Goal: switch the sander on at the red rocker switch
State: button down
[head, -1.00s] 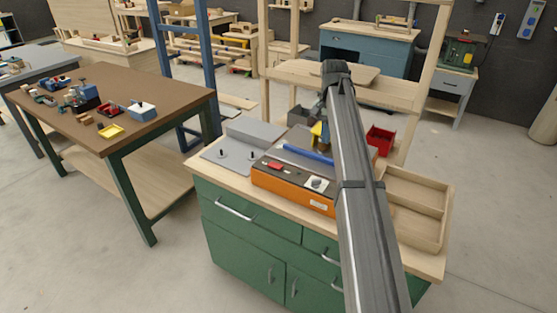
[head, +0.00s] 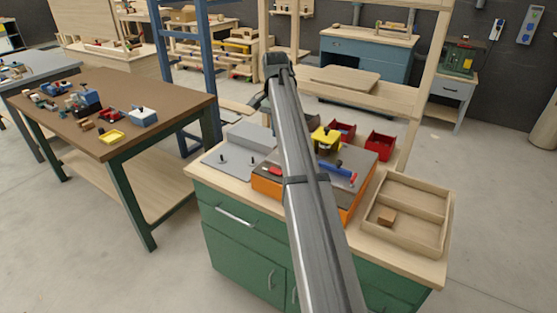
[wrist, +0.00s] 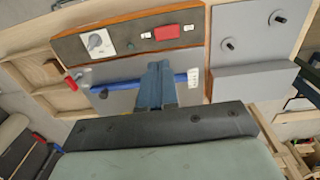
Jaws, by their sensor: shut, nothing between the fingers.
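The sander (head: 265,186) is an orange box with a dark control panel, on the green cabinet's wooden top. Its red rocker switch (head: 272,170) shows just left of my arm in the head view. In the wrist view the red switch (wrist: 167,32) sits on the dark panel, right of a white plate with a grey dial (wrist: 97,42). My gripper (wrist: 160,66) is shut and empty. Its fingertips appear below the switch and in front of a blue bar (wrist: 128,84). I see no contact with the switch. In the head view my arm hides the fingers.
A grey plate with two dark knobs (head: 222,161) lies left of the sander. A divided wooden tray (head: 425,215) holding a small block (head: 386,216) stands right. Red bins (head: 380,146) and a yellow-topped object (head: 324,138) stand behind.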

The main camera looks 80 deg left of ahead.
aim_at(279, 172)
notch_tip(279, 172, down, 14)
jog(key=shift+w+d+r, duration=0.1)
jog(key=shift+w+d, duration=0.05)
dwell(0.5)
jog(key=shift+w+d+f, duration=0.1)
jog(key=shift+d+f, duration=0.05)
jog(key=shift+f, duration=0.05)
dwell(0.5)
jog(key=shift+s+a+r, duration=0.2)
jog(key=shift+s+a, duration=0.4)
jog(key=shift+a, duration=0.05)
jog(key=shift+r, duration=0.1)
